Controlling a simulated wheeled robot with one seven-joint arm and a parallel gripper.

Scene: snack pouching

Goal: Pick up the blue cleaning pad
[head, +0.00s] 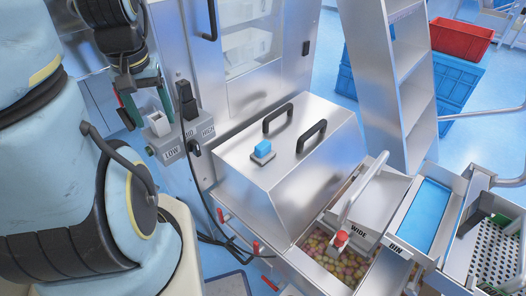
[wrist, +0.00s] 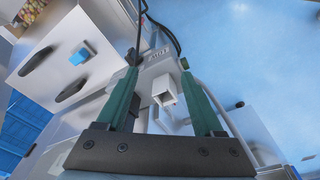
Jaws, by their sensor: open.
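The blue cleaning pad (head: 263,148) appears to be the small blue block on a pale base on top of the slanted steel housing, left of two black handles. It also shows in the wrist view (wrist: 83,53), at upper left, outside my fingers. My gripper (head: 147,108) is at the left of the head view, apart from the pad, with its green fingers spread. In the wrist view my gripper (wrist: 160,80) is open, with a white square-mouthed holder (wrist: 165,88) showing between the fingers. I see nothing held.
A grey box (head: 185,140) marked LOW and HIGH, with a black switch and cable, is close to my gripper. A steel ladder (head: 400,90) stands behind.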

